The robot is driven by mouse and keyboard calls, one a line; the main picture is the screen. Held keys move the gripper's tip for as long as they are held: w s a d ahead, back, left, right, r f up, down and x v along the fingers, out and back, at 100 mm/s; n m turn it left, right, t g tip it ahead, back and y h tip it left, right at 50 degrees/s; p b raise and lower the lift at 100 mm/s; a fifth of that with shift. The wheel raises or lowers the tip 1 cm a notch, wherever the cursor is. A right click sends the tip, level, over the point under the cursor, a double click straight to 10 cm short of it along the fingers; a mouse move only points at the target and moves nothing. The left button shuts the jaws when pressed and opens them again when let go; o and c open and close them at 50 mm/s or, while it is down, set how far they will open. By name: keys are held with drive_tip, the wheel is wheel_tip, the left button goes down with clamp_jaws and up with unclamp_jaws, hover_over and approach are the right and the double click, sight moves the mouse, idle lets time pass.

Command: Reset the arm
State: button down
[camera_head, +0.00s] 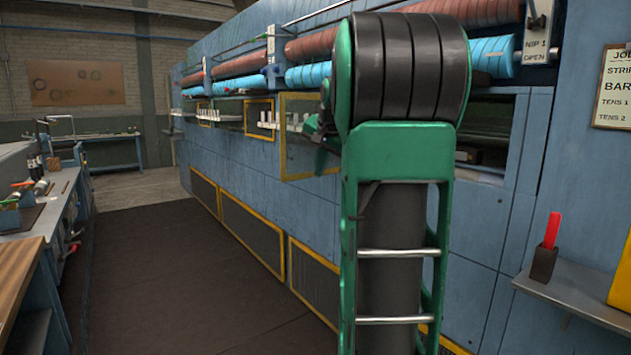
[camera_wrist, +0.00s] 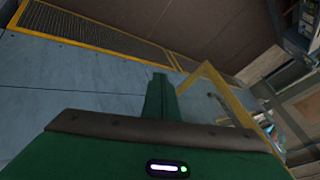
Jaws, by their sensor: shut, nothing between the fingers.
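My arm, green with black ribbed covers, stands folded upright in the middle of the head view and hides part of the machine behind it. My gripper (camera_head: 318,128) shows only in part at the arm's left side, in front of an open yellow-framed guard panel (camera_head: 296,160). In the wrist view my gripper (camera_wrist: 158,92) shows as a narrow green shape at the end of the green wrist body. It is shut and holds nothing. The guard's yellow frame (camera_wrist: 228,92) lies close to its right in that view; I cannot tell the gap.
A long blue machine (camera_head: 240,160) with red and blue rollers runs along the right. A shelf (camera_head: 580,298) at right carries a red-handled tool (camera_head: 551,232) in a dark holder. A cluttered workbench (camera_head: 60,205) stands at left. The dark floor mat (camera_head: 170,280) between is clear.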

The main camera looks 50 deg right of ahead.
drive_tip(key=shift+w+a+v, duration=0.15)
drive_tip(key=shift+v, duration=0.8)
drive_tip(key=shift+w+a+v, duration=0.1)
drive_tip(key=shift+v, duration=0.85)
drive_tip(key=shift+w, duration=0.1)
drive_tip(key=s+a+f+n+g+y, duration=0.4)
drive_tip(key=s+a+f+n, duration=0.5)
drive_tip(key=s+a+f, duration=1.5)
drive_tip(key=a+f+g, duration=0.2)
drive_tip(key=a+f, duration=0.1)
drive_tip(key=f, duration=0.1)
drive_tip(key=shift+s+a+f+n+y, duration=0.2)
drive_tip(key=shift+s+a+n+y, duration=0.1)
drive_tip(key=shift+s+n, duration=0.1)
drive_tip(key=shift+w, duration=0.15)
